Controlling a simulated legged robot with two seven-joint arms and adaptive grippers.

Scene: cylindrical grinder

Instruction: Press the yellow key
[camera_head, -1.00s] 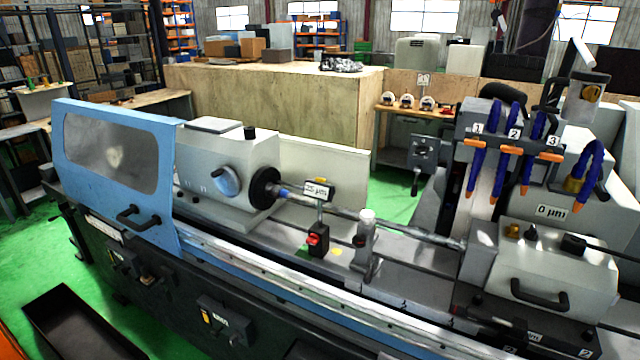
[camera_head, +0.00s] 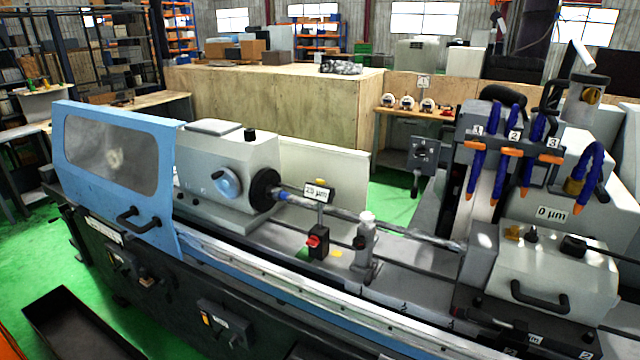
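Several small yellow parts show on the grinder, and I cannot tell which is the yellow key. A yellow part (camera_head: 206,318) is on the dark front panel of the machine base. A flat yellow spot (camera_head: 335,253) lies on the bed beside the small black unit with a red knob (camera_head: 317,243). A small yellow piece (camera_head: 320,183) shows above the "25 µm" label (camera_head: 317,192). Neither of my grippers is in view.
A blue door (camera_head: 115,170) with a window covers the machine's left end. A shaft (camera_head: 350,217) spans the bed. Blue hoses with orange nozzles (camera_head: 478,165) hang at the right. A black tray (camera_head: 75,325) lies on the green floor at the lower left.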

